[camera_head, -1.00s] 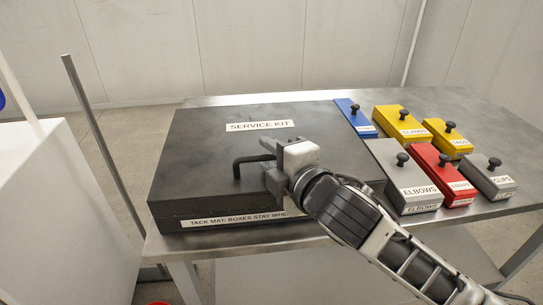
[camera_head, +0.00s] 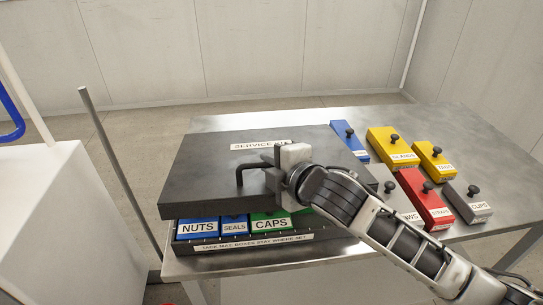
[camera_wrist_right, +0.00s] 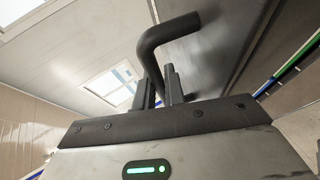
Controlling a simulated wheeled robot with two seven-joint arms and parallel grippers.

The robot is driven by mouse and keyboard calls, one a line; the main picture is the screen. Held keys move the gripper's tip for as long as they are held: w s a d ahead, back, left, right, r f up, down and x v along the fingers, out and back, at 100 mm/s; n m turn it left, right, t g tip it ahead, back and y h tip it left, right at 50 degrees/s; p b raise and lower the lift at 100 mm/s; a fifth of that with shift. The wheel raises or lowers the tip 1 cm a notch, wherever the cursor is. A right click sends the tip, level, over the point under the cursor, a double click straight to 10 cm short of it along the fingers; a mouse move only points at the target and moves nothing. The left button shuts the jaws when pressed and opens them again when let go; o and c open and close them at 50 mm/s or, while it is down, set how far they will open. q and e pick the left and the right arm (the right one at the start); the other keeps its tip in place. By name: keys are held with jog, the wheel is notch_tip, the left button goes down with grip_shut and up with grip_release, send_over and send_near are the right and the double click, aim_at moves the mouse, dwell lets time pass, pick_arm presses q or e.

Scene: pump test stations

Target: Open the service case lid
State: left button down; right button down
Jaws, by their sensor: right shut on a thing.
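The service case lid (camera_head: 205,165) is dark grey with a "SERVICE KIT" label (camera_head: 262,146). Its front edge is raised above the case base (camera_head: 215,245), leaving a gap at the front. My right gripper (camera_head: 270,168) is shut on the bent black lid handle (camera_head: 246,172), partly hiding it. In the right wrist view the handle (camera_wrist_right: 165,36) rises from between the fingers (camera_wrist_right: 160,88). Inside the case show a blue NUTS box (camera_head: 197,228), a blue SEALS box (camera_head: 235,226) and a green CAPS box (camera_head: 271,220). My left gripper is out of view.
Right of the case, blue (camera_head: 349,140), yellow (camera_head: 392,148), red (camera_head: 424,197) and grey (camera_head: 466,202) knobbed boxes stand on the metal table (camera_head: 470,135). My right arm hides part of the grey ones. A thin grey post (camera_head: 118,170) stands left of the table.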

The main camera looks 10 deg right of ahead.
jog(key=w+r+m+g+p, duration=0.1)
jog(key=w+r+g, duration=0.3)
jog(key=w+r, duration=0.4)
jog(key=shift+r+h+p, duration=0.3)
jog(key=shift+r+p, duration=0.3)
jog(key=shift+r, duration=0.35)
jog(key=c, duration=1.5)
grip_release()
jog(key=shift+s+d, duration=0.1)
jog(key=b+v, duration=0.1)
jog(key=v, duration=1.4)
jog(key=shift+s+d+r+b, duration=0.1)
jog(key=shift+r+b, duration=0.25)
jog(key=shift+r, duration=0.1)
